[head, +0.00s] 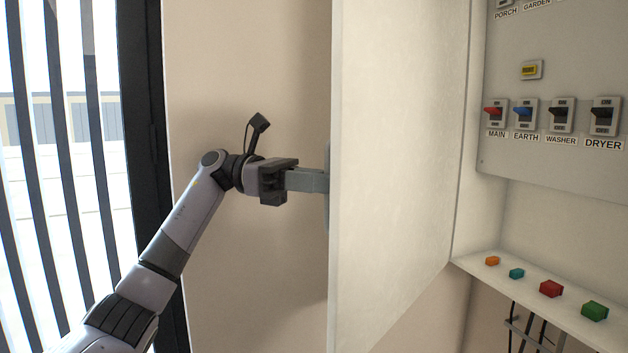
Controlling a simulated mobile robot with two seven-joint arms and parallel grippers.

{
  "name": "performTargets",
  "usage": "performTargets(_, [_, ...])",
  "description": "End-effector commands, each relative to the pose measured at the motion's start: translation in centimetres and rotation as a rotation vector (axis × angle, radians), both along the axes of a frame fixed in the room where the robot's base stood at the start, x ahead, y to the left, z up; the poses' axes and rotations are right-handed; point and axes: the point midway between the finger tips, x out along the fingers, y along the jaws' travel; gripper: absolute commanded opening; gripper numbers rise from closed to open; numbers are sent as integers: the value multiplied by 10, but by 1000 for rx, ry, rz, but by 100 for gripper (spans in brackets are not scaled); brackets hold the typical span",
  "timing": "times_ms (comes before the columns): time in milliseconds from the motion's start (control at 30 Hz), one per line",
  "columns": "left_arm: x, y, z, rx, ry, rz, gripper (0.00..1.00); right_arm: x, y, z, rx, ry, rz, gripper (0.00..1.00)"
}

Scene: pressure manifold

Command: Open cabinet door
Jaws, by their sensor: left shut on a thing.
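The cabinet door (395,170) is a pale panel that stands swung out on its left hinge side, with its inner face turned toward the right and the cabinet inside (545,245) in view. My left gripper (287,180) is at the door's outer side, left of its near edge. It is shut on the grey door handle (308,181), which sticks out from the door's outer face. The handle's far end is partly hidden behind the door edge. My right gripper is not in view.
Inside the cabinet, a grey panel (550,75) carries several labelled switches. Several small coloured blocks, including a red one (551,289) and a green one (595,311), lie on the bottom ledge. Black cables (528,325) hang below. A dark barred gate (140,120) stands at the left.

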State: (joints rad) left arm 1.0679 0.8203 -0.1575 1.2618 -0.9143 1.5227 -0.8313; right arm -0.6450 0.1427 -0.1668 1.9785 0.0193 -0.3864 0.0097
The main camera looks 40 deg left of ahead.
Motion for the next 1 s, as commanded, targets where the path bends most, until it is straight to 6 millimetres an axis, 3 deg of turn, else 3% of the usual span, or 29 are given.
performTargets(767, [7, 1, 3, -14, -1, 24, 0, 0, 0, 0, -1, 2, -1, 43])
performTargets(800, [7, 1, 3, -14, -1, 24, 26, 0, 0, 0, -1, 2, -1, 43])
performTargets(867, [7, 1, 3, -14, -2, 23, 42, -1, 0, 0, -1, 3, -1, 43])
performTargets(1000, [6, 0, 2, -13, -1, 21, 42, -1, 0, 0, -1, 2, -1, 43])
